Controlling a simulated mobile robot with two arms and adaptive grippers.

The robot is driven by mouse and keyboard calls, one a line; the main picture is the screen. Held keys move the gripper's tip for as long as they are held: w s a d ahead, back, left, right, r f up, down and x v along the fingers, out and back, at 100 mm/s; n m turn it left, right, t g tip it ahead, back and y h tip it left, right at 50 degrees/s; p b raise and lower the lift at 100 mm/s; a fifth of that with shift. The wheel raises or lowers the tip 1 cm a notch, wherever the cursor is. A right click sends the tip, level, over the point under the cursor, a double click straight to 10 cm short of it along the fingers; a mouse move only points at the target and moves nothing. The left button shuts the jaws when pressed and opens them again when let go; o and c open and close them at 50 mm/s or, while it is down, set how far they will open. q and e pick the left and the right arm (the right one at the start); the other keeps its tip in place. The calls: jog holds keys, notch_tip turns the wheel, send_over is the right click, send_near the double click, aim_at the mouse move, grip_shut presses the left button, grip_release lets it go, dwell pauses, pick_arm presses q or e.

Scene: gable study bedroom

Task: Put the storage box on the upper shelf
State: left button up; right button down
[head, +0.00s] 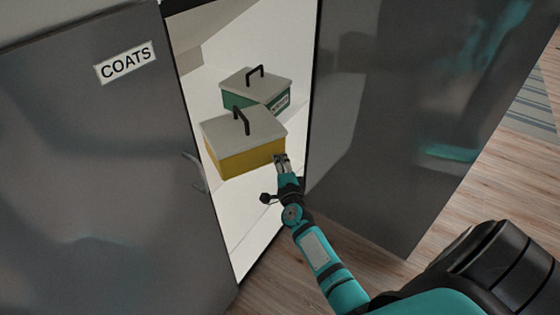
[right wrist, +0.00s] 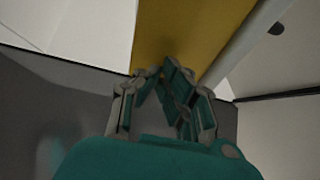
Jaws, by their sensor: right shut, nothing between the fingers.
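A yellow storage box (head: 245,163) with a grey lid and black handle stands inside the open cabinet in the head view. Behind it is a green storage box (head: 240,98) with a grey lid, black handle and a label too small to read. My right gripper (head: 281,157) is at the right front corner of the yellow box, with its fingers together and empty. In the right wrist view the fingertips (right wrist: 160,72) lie against or just before the yellow wall (right wrist: 178,30); I cannot tell if they touch. My left gripper is out of view.
A grey door marked COATS (head: 126,62) is on the left, with a handle (head: 196,172) at its edge. A glossy grey panel (head: 400,110) stands right of the opening, close to my right arm. Wooden floor (head: 475,180) is at the right.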

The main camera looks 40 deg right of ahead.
jog(key=w+a+b, duration=0.1)
jog(key=w, duration=0.2)
jog(key=w+a+b, duration=0.1)
jog(key=w, duration=0.2)
jog(key=w+a+b, duration=0.1)
jog(key=w+a, duration=0.1)
jog(key=w, duration=0.1)
jog(key=shift+w, duration=0.2)
